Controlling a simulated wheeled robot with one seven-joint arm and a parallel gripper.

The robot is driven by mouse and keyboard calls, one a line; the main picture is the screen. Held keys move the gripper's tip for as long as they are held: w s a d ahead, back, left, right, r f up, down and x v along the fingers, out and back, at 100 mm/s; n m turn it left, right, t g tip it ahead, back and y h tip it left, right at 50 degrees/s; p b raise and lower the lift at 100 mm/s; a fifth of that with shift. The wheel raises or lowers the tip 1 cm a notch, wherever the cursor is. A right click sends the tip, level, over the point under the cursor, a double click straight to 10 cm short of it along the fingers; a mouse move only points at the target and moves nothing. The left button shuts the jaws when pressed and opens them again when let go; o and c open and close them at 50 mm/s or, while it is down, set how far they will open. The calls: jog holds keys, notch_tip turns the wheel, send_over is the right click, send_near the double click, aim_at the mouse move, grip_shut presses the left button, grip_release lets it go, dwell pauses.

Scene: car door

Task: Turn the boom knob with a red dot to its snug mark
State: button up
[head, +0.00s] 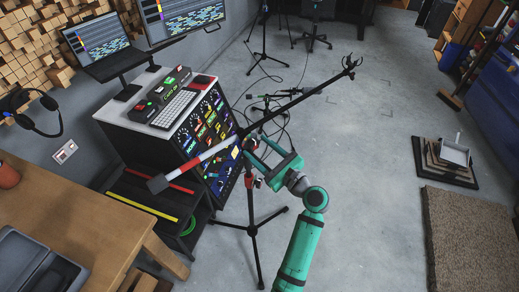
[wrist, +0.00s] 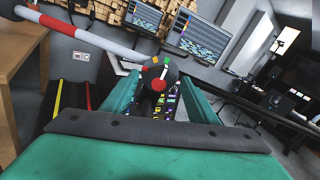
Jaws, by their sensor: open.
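The boom knob (wrist: 150,74) is a dark round knob in the middle of the wrist view. Which mark is the snug one cannot be read. The boom (head: 215,150) is a slanted red, white and black pole; its red-and-white part shows in the wrist view (wrist: 100,40). My gripper (head: 256,158) is open close to the stand's top. In the wrist view its fingers (wrist: 160,92) stand either side of the knob, apparently without touching it.
A rack (head: 205,130) of coloured panels stands just left of the boom. The boom's tripod legs (head: 254,232) spread below. A wooden desk (head: 60,215) is at lower left. Grey floor (head: 370,170) to the right is clear up to a brown mat (head: 460,235).

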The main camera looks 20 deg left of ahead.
jog(key=c, duration=1.1)
